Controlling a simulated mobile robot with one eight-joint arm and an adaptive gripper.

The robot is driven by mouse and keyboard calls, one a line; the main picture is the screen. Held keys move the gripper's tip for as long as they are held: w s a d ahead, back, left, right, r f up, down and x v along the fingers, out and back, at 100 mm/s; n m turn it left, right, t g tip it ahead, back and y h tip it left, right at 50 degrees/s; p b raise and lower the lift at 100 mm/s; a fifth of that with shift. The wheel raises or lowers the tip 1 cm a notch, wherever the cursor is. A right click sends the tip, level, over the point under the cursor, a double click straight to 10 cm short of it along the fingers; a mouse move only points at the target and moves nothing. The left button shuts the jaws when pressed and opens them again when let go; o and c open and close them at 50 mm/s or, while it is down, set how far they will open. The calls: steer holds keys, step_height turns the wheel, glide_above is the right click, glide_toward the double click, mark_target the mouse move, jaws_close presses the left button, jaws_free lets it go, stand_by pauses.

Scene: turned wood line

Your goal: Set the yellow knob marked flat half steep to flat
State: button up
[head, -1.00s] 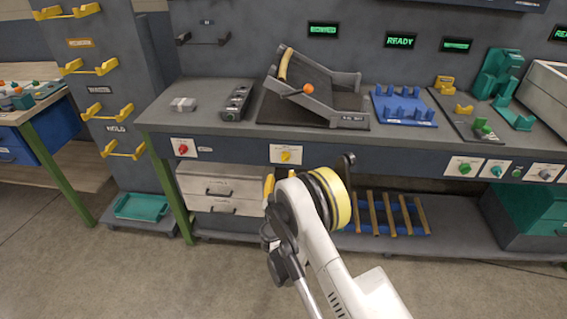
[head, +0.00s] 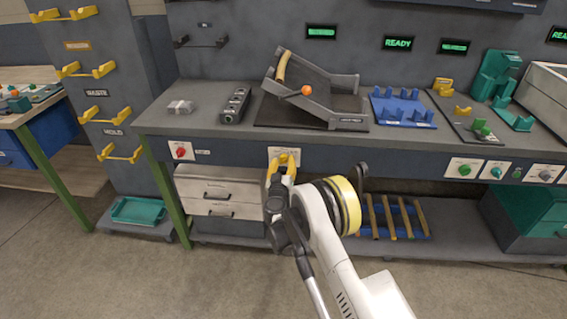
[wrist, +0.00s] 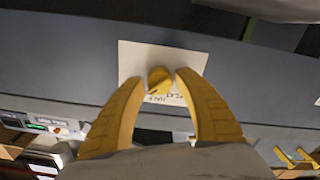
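The yellow knob (wrist: 160,80) sits on a white label plate (wrist: 135,57) on the bench's front panel. In the wrist view the plate appears upside down, with words partly readable below the knob. My gripper (wrist: 160,77) has its two yellow fingers spread, one on each side of the knob, with a small gap visible at each side. Whether the tips reach the knob's depth I cannot tell. In the head view my gripper (head: 281,165) is in front of the plate (head: 293,151) and covers most of the knob.
A red knob (head: 181,152) is left on the same panel. Green (head: 465,170) and teal (head: 496,172) knobs are to the right. Above is the benchtop with a tilted ramp (head: 312,95). Drawers (head: 215,192) and a slatted rack (head: 392,215) are below.

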jaws_close()
steer(key=shift+n, duration=0.3)
steer(key=n, duration=1.3)
steer(key=shift+n, duration=2.1)
